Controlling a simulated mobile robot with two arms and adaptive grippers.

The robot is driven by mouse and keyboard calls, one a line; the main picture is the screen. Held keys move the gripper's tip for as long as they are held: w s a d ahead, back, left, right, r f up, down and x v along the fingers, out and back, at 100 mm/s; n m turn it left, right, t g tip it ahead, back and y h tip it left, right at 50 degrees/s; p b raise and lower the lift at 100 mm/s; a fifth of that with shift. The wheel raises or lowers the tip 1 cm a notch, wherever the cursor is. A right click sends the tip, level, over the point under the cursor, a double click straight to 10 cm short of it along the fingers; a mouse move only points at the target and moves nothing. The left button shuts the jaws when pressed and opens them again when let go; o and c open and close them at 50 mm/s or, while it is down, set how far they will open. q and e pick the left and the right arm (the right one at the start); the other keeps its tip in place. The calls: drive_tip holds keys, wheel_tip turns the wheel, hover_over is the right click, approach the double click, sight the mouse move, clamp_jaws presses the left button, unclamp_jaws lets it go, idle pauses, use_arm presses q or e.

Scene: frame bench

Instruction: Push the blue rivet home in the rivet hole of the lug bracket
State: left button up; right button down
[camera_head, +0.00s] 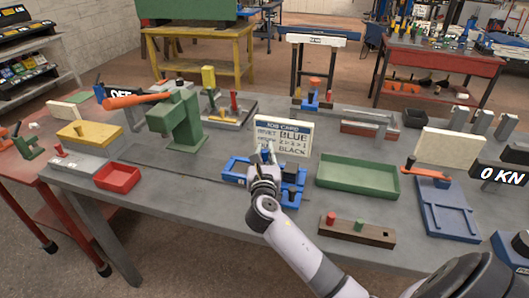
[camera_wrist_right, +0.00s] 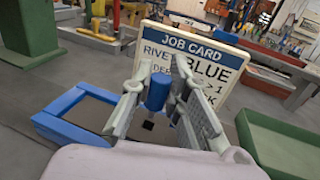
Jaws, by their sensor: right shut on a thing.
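My right gripper (camera_head: 265,172) is over the blue fixture (camera_head: 232,168) in the middle of the bench. In the wrist view, the gripper (camera_wrist_right: 155,98) is shut on the blue rivet (camera_wrist_right: 158,91), which stands upright between its two grey fingers. The blue fixture (camera_wrist_right: 62,101) lies below, with a dark plate and a small dark square opening in view near the rivet's lower end. I cannot tell the lug bracket's outline or whether the rivet's tip is in a hole, as the gripper hides much of it. My left gripper is not in view.
A job card (camera_head: 292,135) reading BLUE stands just behind the fixture. A green tray (camera_head: 357,178) is to its right. A dark wooden rack (camera_head: 345,235) with a red and a green peg lies in front. A green press (camera_head: 178,122) and a red bin (camera_head: 117,177) are left.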

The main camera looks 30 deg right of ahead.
sight(265, 162)
drive_tip(key=shift+f+b, duration=0.6)
drive_tip(key=shift+f, duration=0.95)
drive_tip(key=c, duration=1.5)
unclamp_jaws()
drive_tip(key=shift+o, duration=0.2)
drive_tip(key=shift+s, duration=0.1)
drive_tip(key=v, duration=1.1)
drive_tip(key=shift+s+a, duration=0.25)
drive_tip(key=shift+s, duration=0.1)
